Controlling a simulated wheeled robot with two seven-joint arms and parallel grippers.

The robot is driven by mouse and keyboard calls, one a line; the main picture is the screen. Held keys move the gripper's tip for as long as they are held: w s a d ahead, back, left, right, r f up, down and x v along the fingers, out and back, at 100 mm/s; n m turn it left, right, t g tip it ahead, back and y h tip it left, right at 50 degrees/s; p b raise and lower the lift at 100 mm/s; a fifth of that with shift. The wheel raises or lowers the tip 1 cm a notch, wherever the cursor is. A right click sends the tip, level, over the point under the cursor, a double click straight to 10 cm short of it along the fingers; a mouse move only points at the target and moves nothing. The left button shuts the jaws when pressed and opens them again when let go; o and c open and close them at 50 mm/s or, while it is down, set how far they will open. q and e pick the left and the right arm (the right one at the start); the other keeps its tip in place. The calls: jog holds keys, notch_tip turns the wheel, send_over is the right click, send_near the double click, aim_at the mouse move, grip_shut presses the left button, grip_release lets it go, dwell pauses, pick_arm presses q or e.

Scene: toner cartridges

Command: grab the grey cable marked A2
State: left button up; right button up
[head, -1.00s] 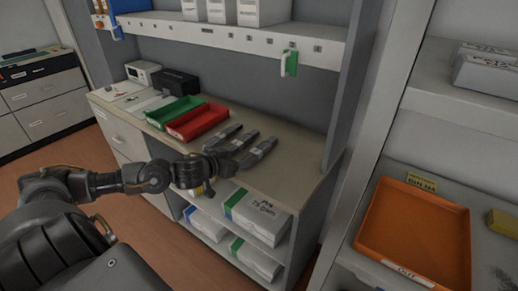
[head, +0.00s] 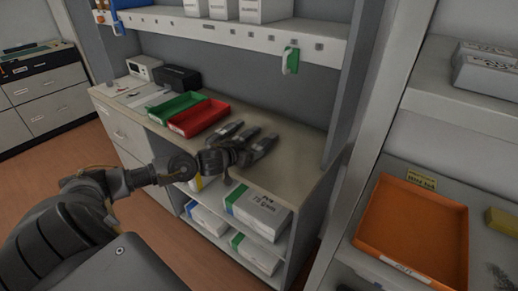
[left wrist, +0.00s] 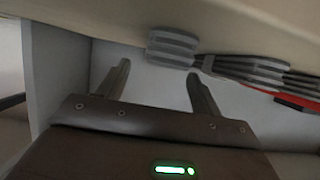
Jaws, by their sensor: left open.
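I see no grey cable and no readable A2 mark. My right gripper is not in view.
A red tray (head: 199,118) and a green tray (head: 172,106) sit left of the cartridges. White paper packs (head: 258,212) fill the shelves below. An orange tray (head: 415,230) lies on the right shelf. A green clip (head: 291,60) hangs from the upper shelf.

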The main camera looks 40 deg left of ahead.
aim_at(257, 147)
pick_arm(q)
jog(key=x, duration=0.3)
jog(key=shift+w+f, duration=0.1)
jog(key=shift+w, duration=0.05)
jog(key=shift+c, duration=0.3)
jog(key=shift+a, duration=0.1)
jog(key=c, duration=1.1)
jog(key=shift+r, duration=0.7)
jog(key=shift+s+a+r+p, duration=0.2)
jog(key=shift+s+a+r, duration=1.15)
jog(key=shift+s+r, duration=0.6)
jog(key=shift+s+a+r+p, duration=0.15)
jog(key=shift+s+a+r, duration=1.2)
jog(key=shift+s+r, duration=0.55)
jog(key=shift+s+a+r+p, duration=0.2)
jog(key=shift+s+a+r, duration=1.2)
jog(key=shift+s+r, duration=0.5)
